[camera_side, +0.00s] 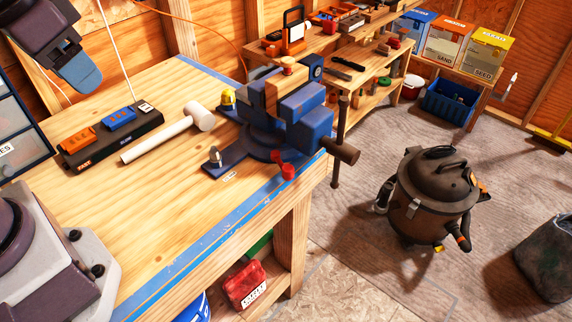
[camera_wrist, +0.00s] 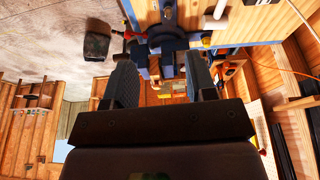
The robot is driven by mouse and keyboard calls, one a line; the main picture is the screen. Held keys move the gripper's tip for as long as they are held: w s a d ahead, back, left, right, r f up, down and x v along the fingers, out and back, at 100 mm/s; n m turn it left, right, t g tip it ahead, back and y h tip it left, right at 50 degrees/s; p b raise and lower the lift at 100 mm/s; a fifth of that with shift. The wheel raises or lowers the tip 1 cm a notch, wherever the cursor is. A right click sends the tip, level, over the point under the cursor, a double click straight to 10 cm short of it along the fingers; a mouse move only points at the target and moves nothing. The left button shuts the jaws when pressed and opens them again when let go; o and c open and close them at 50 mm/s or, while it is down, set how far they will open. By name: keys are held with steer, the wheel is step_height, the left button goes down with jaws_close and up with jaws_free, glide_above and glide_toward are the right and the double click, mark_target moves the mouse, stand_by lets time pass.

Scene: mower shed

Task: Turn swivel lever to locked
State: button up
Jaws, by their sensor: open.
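A blue bench vise (camera_side: 305,108) stands on its round swivel base at the edge of the wooden workbench. A short red-ended lever (camera_side: 284,168) sticks out low from the base toward the bench's front edge. A small red part beside the vise (camera_wrist: 168,42) shows in the wrist view (camera_wrist: 129,35) and looks like the same lever. Lock markings are too small to read. My gripper (camera_side: 80,78) is at the upper left of the side view, well away from the vise. In the wrist view its two fingers (camera_wrist: 160,85) are apart with nothing between them.
A white mallet (camera_side: 170,134) and a black tray with orange and blue blocks (camera_side: 110,135) lie left of the vise. A yellow-topped fitting (camera_side: 228,99) and a bolt (camera_side: 214,158) flank the base. The vise's long handle (camera_side: 338,145) hangs past the bench edge.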

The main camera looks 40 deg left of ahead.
steer(key=w+d+f+n+g+h, duration=0.35)
steer(key=w+f+n, duration=0.35)
steer(key=w+f, duration=0.25)
steer(key=n+t+h, duration=0.3)
steer(key=n+h, duration=0.2)
steer(key=n, duration=1)
glide_toward(287, 167)
steer(key=x, duration=1)
steer(key=shift+d+f, duration=0.15)
steer(key=shift+f, duration=0.05)
